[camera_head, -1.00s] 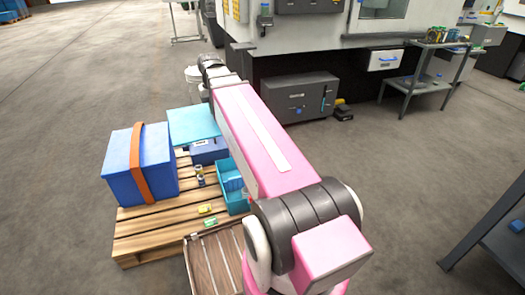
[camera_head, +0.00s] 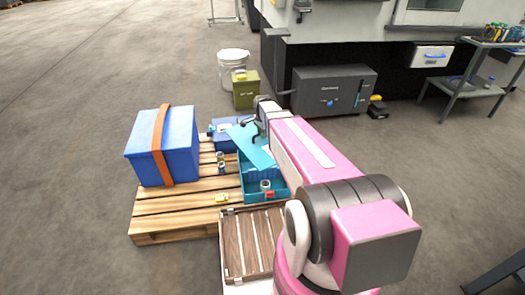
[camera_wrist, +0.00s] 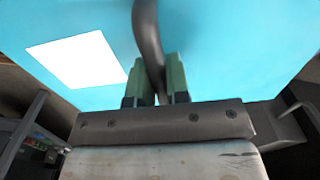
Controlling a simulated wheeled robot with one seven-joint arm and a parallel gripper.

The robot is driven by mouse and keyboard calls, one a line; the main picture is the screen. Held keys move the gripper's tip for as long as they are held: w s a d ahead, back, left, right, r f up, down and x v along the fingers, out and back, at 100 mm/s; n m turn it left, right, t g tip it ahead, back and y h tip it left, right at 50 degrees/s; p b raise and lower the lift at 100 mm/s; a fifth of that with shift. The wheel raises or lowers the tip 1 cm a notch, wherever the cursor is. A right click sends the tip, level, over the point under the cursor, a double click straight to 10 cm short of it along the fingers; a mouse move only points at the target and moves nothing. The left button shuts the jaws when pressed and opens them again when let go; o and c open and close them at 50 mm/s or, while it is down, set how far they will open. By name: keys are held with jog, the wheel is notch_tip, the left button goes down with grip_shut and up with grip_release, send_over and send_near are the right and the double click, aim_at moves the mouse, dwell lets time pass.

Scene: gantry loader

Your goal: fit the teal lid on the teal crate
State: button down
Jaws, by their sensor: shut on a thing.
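The teal lid (camera_head: 252,148) is held in the air by my gripper (camera_head: 262,130), tilted in the head view, over the far part of the teal crate. The teal crate (camera_head: 256,199) stands on the pallet; its near part is uncovered, showing a small can (camera_head: 265,186) and a red item (camera_head: 270,194) inside. In the wrist view the lid (camera_wrist: 230,50) fills most of the picture, with a white patch on it. The green fingertips of my gripper (camera_wrist: 155,88) are shut on its dark curved handle (camera_wrist: 147,35). Contact between lid and crate cannot be told.
A blue box with an orange strap (camera_head: 145,160) stands on the wooden pallet (camera_head: 150,222) at left. A smaller blue case (camera_head: 222,137) is behind the lid. Small cans (camera_head: 221,165) lie between. A slatted wooden tray (camera_head: 233,255) is in front. An olive box (camera_head: 246,92) and white bucket (camera_head: 233,65) stand behind.

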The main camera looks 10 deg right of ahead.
jog(key=shift+w+f+m, duration=0.1)
jog(key=shift+f+m, duration=0.65)
jog(key=shift+f, duration=2.4)
jog(key=shift+w+f+m, duration=0.1)
jog(key=shift+f+m, duration=0.6)
jog(key=shift+f, duration=2.4)
jog(key=shift+w+f+m, duration=0.1)
jog(key=shift+f+m, duration=0.65)
jog(key=shift+f, duration=2.4)
jog(key=shift+f, duration=0.3)
jog(key=shift+f, duration=0.45)
jog(key=c, duration=1)
grip_release()
notch_tip(320, 180, up, 11)
jog(key=shift+a+f, duration=0.1)
jog(key=shift+f, duration=0.05)
